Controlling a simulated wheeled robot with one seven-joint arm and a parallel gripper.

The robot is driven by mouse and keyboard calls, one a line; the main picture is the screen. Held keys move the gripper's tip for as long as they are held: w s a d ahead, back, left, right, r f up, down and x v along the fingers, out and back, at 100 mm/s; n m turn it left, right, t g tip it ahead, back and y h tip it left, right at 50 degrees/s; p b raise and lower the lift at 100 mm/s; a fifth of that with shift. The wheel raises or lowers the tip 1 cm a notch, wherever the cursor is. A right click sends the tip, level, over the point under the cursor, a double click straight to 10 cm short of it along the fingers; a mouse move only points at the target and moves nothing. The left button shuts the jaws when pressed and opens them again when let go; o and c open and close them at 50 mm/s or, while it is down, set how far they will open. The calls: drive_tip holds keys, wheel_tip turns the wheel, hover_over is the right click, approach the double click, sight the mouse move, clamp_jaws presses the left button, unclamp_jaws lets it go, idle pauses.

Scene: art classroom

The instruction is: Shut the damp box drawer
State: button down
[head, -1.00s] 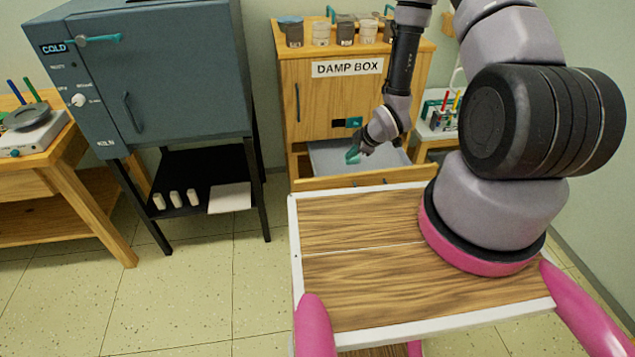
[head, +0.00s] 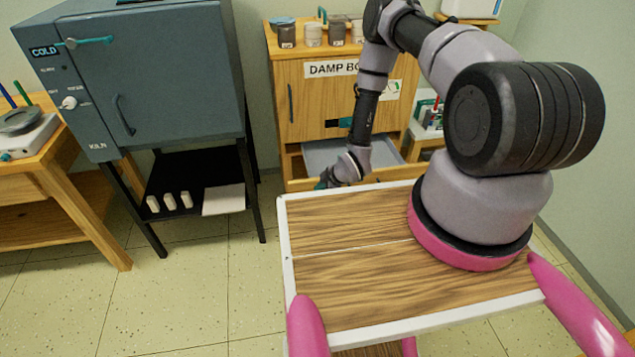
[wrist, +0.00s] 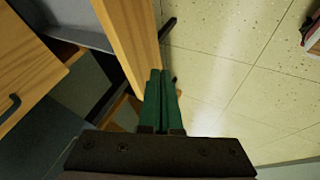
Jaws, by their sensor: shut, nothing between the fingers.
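The wooden damp box (head: 300,100) stands against the back wall, its label partly hidden by my arm. Its lower drawer (head: 318,152) is pulled out, showing a grey inside. In the wrist view, the drawer's wooden front panel (wrist: 128,35) runs down beside my fingers, with the grey inside (wrist: 72,22) to its left. My gripper (wrist: 161,76) has its green fingers together and empty, at the outer side of the panel; I cannot tell whether they touch it. In the head view, my gripper (head: 322,184) is at the drawer's front, partly hidden behind my wooden top.
A grey kiln (head: 140,80) on a black stand (head: 200,175) is to the left. Several cups (head: 313,34) stand on the damp box. A small side table (head: 428,142) is to its right. Open tiled floor (wrist: 230,90) lies in front of the drawer.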

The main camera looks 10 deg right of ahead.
sight(311, 186)
drive_tip(key=shift+w+r, duration=0.15)
drive_tip(key=shift+w, duration=1.35)
